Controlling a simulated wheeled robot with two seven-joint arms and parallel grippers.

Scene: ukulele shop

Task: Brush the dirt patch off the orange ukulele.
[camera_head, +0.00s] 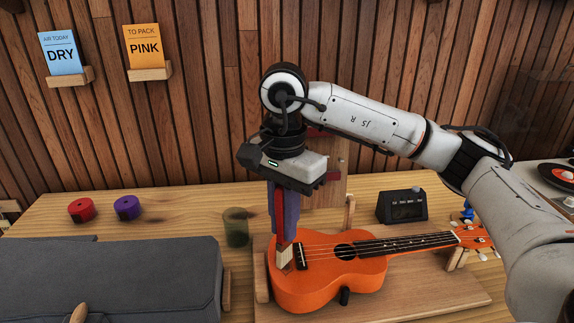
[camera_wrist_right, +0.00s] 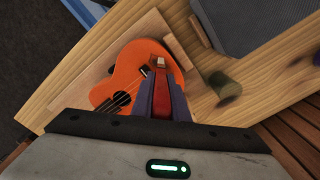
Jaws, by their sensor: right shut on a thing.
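The orange ukulele (camera_head: 340,284) lies face up on a wooden board (camera_head: 440,290), its neck pointing right; its body also shows in the wrist view (camera_wrist_right: 128,68). My right gripper (camera_head: 284,232) points down over the left end of the body, beside the bridge. It is shut on a brush with a red handle (camera_wrist_right: 161,98) and pale bristles (camera_head: 285,258). The bristles are at the ukulele's top, apparently touching it; the exact contact is unclear. I cannot make out a dirt patch. My left gripper is not in view.
A dark grey case (camera_head: 120,280) fills the front left. A red roll (camera_head: 81,210), a purple roll (camera_head: 127,207) and a greenish cup (camera_head: 236,228) stand behind it. A dark clock (camera_head: 402,206) stands behind the neck. Wooden blocks flank the ukulele.

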